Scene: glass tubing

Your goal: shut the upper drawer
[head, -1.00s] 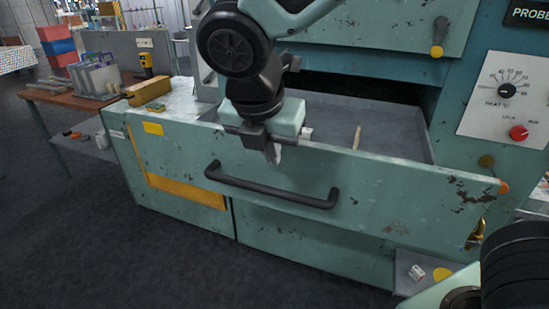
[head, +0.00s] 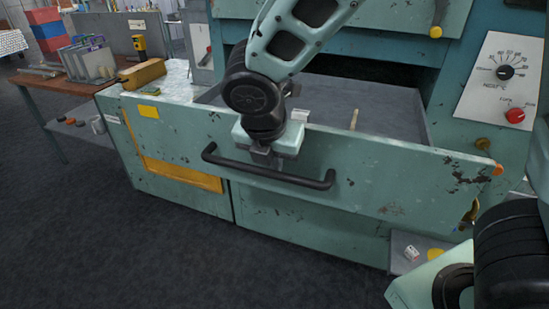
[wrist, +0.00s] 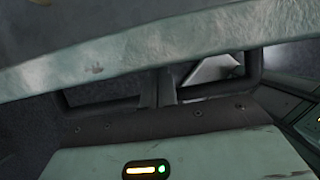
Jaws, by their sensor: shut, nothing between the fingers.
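The upper drawer (head: 400,182) is a worn, pale green metal drawer standing open, its grey inside (head: 385,112) visible behind the front panel. A black bar handle (head: 222,162) runs across its front. My gripper (head: 264,165) is at the front panel, just above the middle of the handle, pointing down. It is shut with nothing in it. In the wrist view its fingers (wrist: 160,88) are together, below a pale green edge (wrist: 180,45). I cannot tell whether they touch the panel or handle.
A dark gap shows above the open drawer. A ledge with a small white item (head: 411,252) is at the lower right. A yellow block (head: 142,74) lies on the left cabinet top. A brown workbench (head: 70,88) stands further left. The floor in front is clear.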

